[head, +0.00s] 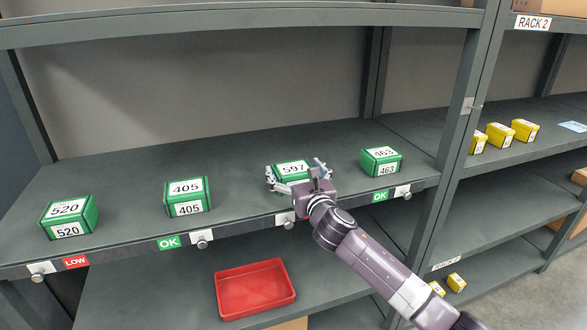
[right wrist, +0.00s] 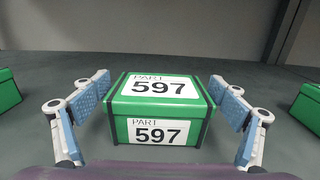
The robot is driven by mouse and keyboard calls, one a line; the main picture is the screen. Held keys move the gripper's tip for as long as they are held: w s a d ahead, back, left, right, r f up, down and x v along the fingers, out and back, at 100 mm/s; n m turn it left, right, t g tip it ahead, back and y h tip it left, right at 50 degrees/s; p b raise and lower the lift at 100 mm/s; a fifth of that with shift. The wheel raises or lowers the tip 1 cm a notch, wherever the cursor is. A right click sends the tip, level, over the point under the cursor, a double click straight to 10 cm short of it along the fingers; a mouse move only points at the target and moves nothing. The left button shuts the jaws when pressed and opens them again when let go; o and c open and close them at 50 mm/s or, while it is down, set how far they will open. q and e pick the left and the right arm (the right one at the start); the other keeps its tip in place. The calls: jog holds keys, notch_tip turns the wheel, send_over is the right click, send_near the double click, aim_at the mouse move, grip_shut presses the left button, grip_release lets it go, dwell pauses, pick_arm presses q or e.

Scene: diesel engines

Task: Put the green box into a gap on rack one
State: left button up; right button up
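A green box marked 597 (head: 292,169) stands on the rack's shelf (head: 130,215), third in a row of green boxes. In the right wrist view the box (right wrist: 160,110) fills the middle, upright, with its front and top labels showing. My right gripper (head: 295,173) reaches in from the front, its fingers on either side of this box. In the right wrist view the blue finger pads of the gripper (right wrist: 160,90) flank the box with narrow gaps; it looks open. The left gripper is not in view.
Green boxes 520 (head: 69,217), 405 (head: 187,196) and 463 (head: 381,161) share the shelf, with bare spaces between. An upright post (head: 459,110) stands at right, before Rack 2 with yellow boxes (head: 500,135). A red tray (head: 255,289) lies below.

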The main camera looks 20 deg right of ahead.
jog(key=shift+o, duration=0.2)
jog(key=shift+r, duration=0.1)
jog(key=s+b, duration=0.2)
jog(key=s, duration=1)
jog(key=shift+d, duration=0.25)
dwell(2.1)
